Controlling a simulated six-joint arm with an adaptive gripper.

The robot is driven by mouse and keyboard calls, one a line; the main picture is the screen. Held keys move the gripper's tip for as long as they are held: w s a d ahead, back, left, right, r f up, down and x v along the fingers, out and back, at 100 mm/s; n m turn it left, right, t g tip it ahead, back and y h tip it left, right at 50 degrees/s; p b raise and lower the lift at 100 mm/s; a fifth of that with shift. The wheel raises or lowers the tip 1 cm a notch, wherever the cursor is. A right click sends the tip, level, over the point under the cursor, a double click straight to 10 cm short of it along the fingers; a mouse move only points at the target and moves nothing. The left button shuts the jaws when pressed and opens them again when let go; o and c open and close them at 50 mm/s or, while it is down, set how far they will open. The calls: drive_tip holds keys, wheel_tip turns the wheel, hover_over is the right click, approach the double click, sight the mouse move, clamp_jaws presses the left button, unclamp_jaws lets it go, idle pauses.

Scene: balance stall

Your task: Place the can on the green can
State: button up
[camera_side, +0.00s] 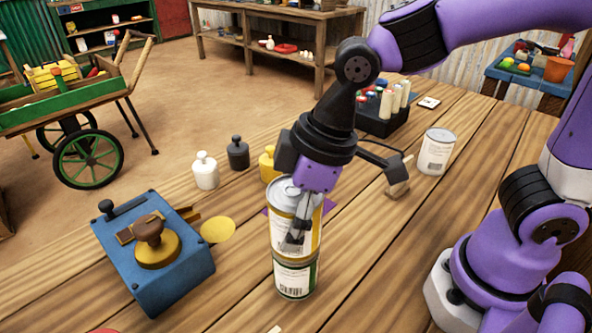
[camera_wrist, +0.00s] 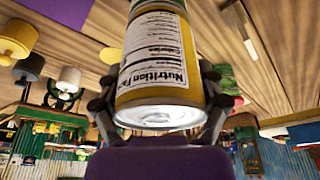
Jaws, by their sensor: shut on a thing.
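My gripper (camera_side: 297,238) is shut on a yellow-and-white can (camera_side: 283,232) and holds it upright. The green can (camera_side: 296,279) stands upright on the wooden table, directly below the held can in the side view. The held can hides the green can's top, so I cannot tell whether the two touch or a small gap is left. In the wrist view the held can (camera_wrist: 155,60) shows its nutrition label and a pale metal end, with a finger of my gripper (camera_wrist: 157,105) on each side. The green can is not clearly seen there.
A blue box with a brown knob (camera_side: 150,250) stands to the left, beside a yellow disc (camera_side: 217,230). White (camera_side: 205,172), black (camera_side: 238,153) and yellow (camera_side: 267,164) weights stand behind. A white can (camera_side: 437,152) stands at right. Table front right of the cans is clear.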

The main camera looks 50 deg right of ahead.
drive_tip(key=shift+f, duration=0.15)
drive_tip(key=o, duration=1.3)
drive_tip(key=shift+c, duration=0.2)
drive_tip(key=shift+r, duration=0.4)
drive_tip(key=v, duration=1.1)
drive_tip(key=d+f+m+t+h, duration=0.2)
drive_tip(key=d+f+m, duration=0.4)
drive_tip(key=d+m, duration=0.3)
drive_tip(key=d+t, duration=0.1)
drive_tip(key=d, duration=0.3)
drive_tip(key=shift+s+f, duration=0.2)
drive_tip(key=shift+s, duration=0.15)
drive_tip(key=shift+c, duration=0.2)
